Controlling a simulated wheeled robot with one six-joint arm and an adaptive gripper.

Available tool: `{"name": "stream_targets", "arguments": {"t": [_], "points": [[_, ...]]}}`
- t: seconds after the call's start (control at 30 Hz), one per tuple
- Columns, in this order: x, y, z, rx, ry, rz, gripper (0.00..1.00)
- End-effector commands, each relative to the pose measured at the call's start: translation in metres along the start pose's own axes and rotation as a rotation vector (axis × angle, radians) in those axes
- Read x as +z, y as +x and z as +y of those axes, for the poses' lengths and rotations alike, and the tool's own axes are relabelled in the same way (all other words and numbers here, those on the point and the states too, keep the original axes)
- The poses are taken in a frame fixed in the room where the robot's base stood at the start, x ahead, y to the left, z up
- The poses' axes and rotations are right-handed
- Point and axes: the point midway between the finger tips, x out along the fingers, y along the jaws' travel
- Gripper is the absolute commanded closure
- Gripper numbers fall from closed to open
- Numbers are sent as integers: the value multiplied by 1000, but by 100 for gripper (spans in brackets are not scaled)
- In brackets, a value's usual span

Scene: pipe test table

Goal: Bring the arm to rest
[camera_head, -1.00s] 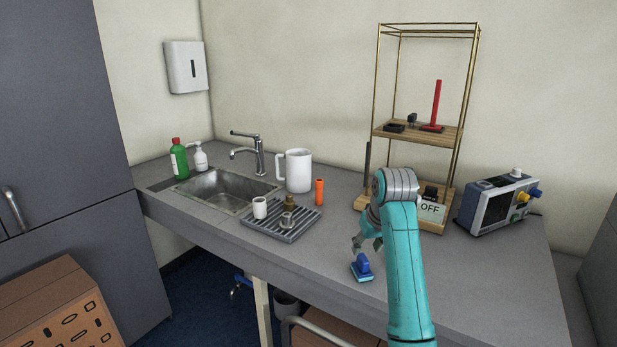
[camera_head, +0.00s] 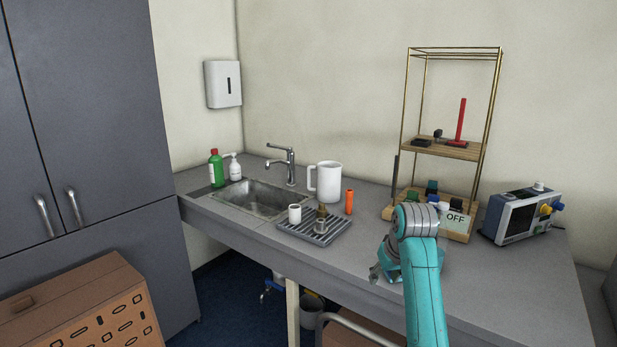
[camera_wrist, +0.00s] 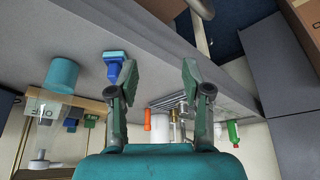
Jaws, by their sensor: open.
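My arm (camera_head: 424,285) is teal with a grey joint, bent over the front part of the counter. My gripper (camera_head: 374,273) shows partly at the left of the arm. In the wrist view my gripper (camera_wrist: 158,72) has its two green-grey fingers spread apart with nothing between them. A blue object (camera_wrist: 115,66) stands on the counter beside the left finger in the wrist view, apart from the grip. In the head view it is mostly hidden by my arm.
The grey counter (camera_head: 500,290) holds a wooden rack (camera_head: 448,150), an OFF sign (camera_head: 455,219), a meter box (camera_head: 517,215), a drying tray (camera_head: 312,233), a white jug (camera_head: 328,180), an orange cylinder (camera_head: 349,202) and a sink (camera_head: 255,199).

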Motion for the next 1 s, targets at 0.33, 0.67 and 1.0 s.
{"name": "stream_targets", "arguments": {"t": [0.33, 0.67, 1.0], "points": [[33, 48, -3, 8, 12, 44, 51], [108, 124, -11, 24, 34, 132, 51], [216, 181, -25, 47, 58, 254, 51]]}}
